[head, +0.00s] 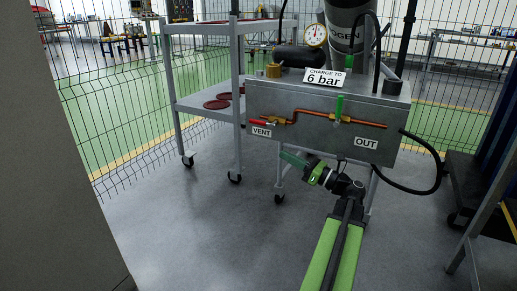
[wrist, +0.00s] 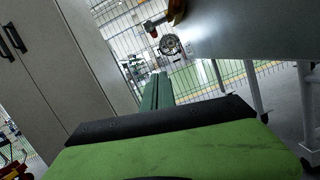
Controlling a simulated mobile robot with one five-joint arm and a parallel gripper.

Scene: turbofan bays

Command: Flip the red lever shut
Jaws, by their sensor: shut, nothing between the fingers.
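The red lever (head: 260,122) sits at the left end of the copper pipe (head: 322,115) on the front of the grey metal box (head: 300,103), above the VENT label (head: 262,132). It points left, roughly in line with the pipe, from a brass valve (head: 279,121). My gripper (head: 284,155) is below and a little right of the lever, apart from it, with its green fingers together and empty. In the wrist view the shut fingers (wrist: 157,90) point forward. A small reddish part (wrist: 151,27), likely the lever, shows ahead of them, up and slightly left, beside the box's underside.
A green lever (head: 340,106) stands upright on the pipe further right, near the OUT label (head: 366,142). A grey shelf cart (head: 205,103) stands left, before a wire fence (head: 110,120). A black hose (head: 437,170) loops at the right. Floor at left is clear.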

